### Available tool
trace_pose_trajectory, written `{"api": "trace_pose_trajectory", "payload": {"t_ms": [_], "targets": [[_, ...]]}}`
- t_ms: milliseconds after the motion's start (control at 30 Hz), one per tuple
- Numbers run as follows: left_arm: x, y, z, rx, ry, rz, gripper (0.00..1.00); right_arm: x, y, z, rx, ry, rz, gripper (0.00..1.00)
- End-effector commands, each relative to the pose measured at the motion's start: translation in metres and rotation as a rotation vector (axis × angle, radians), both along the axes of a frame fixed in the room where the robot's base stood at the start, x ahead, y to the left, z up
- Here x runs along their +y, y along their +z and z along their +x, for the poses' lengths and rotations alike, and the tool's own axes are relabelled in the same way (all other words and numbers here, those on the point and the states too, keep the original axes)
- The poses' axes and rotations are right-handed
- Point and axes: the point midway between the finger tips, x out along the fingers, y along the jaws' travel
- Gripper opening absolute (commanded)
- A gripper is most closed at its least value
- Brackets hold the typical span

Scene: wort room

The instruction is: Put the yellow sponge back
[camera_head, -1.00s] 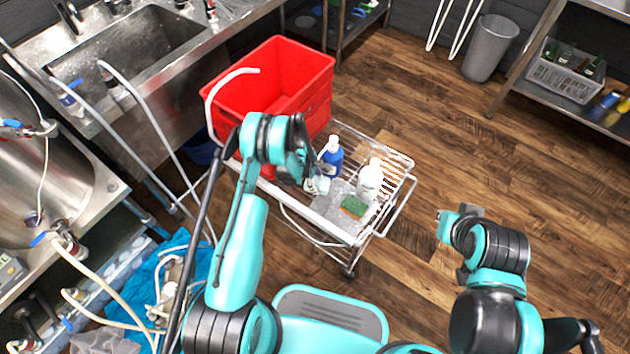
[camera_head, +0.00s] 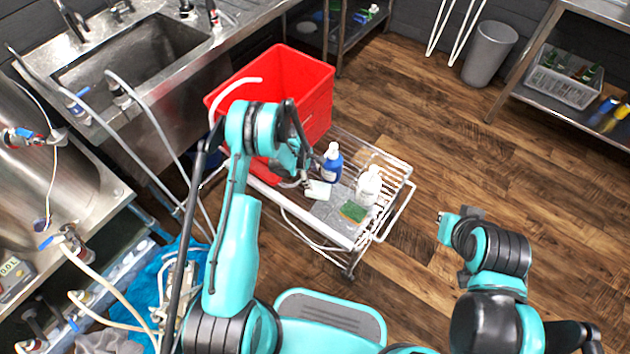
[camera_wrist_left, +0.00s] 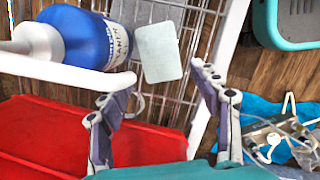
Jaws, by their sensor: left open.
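A sponge with a green top and a yellow edge (camera_head: 353,211) lies on a grey cloth (camera_head: 330,216) on the wire cart. A pale rectangular pad (camera_head: 318,190) lies on the cart to its left; it also shows in the left wrist view (camera_wrist_left: 158,52). My left gripper (camera_head: 303,176) is over the cart's left part, beside the pale pad. In the left wrist view its fingers (camera_wrist_left: 158,92) are apart with nothing gripped, and the pale pad is just beyond them. The green-and-yellow sponge is not clearly seen there.
A blue bottle (camera_head: 332,162) and a white bottle (camera_head: 369,186) stand on the cart (camera_head: 392,195) near the cloth. A red crate (camera_head: 312,100) is behind my left gripper. A steel sink (camera_head: 125,65) is at upper left.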

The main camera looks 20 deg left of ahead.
Motion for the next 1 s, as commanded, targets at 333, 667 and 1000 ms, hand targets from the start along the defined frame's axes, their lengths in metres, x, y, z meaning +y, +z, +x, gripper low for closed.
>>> {"api": "trace_pose_trajectory", "payload": {"t_ms": [333,667,1000], "targets": [[0.006,0.052,0.0,-0.025,-0.043,0.013,0.63,0.0,0.01,0.0,0.0,0.0,0.0,0.0],[-0.003,0.215,-0.018,-0.227,-0.408,0.141,0.63,0.0,0.009,0.0,0.0,0.0,0.0,0.0],[-0.014,0.345,-0.105,-0.427,-0.852,0.345,0.63,0.0,0.009,0.0,0.0,0.0,0.0,0.0]]}}
